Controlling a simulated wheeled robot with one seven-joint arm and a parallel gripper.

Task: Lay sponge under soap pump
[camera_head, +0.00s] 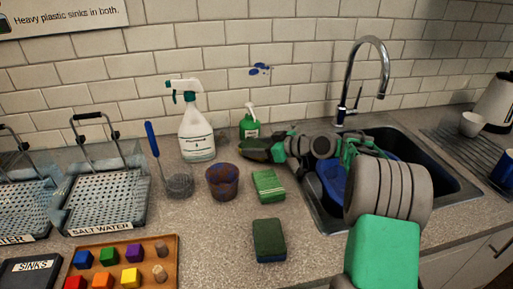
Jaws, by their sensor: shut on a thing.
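The soap pump (250,129) is a small green bottle with a white pump head and a pale label, upright near the tiled wall. My gripper (255,150) reaches in from the right and is shut on its lower part. The dark fingers hide the bottle's base, so I cannot tell whether it touches the counter. A dark green sponge (269,241) lies flat on the counter, nearer to me and apart from my gripper. A brighter green, pale-marked block (268,186) lies between that sponge and the soap pump.
The sink (425,170) and tap (384,70) are at right. Wire baskets (107,190) and a tray of coloured blocks (172,265) are at left.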

